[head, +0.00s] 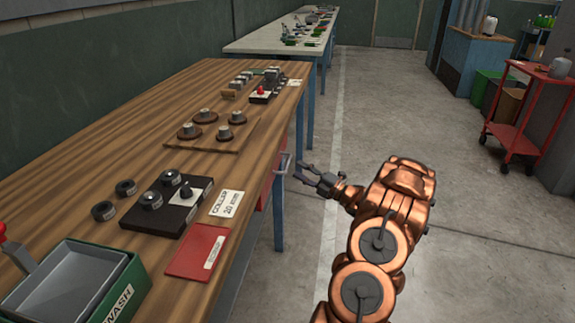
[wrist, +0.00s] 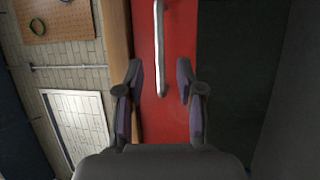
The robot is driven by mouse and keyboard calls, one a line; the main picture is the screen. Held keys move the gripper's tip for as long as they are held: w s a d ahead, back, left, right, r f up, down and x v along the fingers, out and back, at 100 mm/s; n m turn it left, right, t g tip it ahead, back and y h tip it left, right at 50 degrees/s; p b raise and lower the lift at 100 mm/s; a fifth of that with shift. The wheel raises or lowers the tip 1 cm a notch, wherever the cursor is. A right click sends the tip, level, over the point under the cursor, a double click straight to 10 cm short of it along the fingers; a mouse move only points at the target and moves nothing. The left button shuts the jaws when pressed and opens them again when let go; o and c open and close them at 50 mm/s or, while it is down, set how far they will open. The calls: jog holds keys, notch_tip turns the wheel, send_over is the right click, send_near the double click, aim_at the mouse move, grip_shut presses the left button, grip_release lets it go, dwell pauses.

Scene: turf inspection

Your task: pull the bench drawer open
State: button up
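The bench drawer has a red front (wrist: 178,118) that fills the middle of the wrist view. In the head view a sliver of the red drawer (head: 265,190) shows under the bench's right edge. Its pale metal bar handle (wrist: 160,48) runs lengthwise in the wrist view, and it also shows in the head view (head: 282,164). My gripper (head: 299,172) is just right of the handle, apart from it. In the wrist view my gripper (wrist: 160,80) is open and empty, one finger to each side of the handle's line. The drawer looks shut.
The wooden bench top (head: 190,90) carries a green wash tray (head: 125,290), a black fixture (head: 165,205), a red booklet (head: 200,252) and a wooden board with parts (head: 212,135). A red cart (head: 520,115) stands far right. The floor between is clear.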

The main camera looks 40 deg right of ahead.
aim_at(288, 162)
jog(key=shift+x, duration=2.9)
jog(key=shift+c, duration=0.2)
grip_shut()
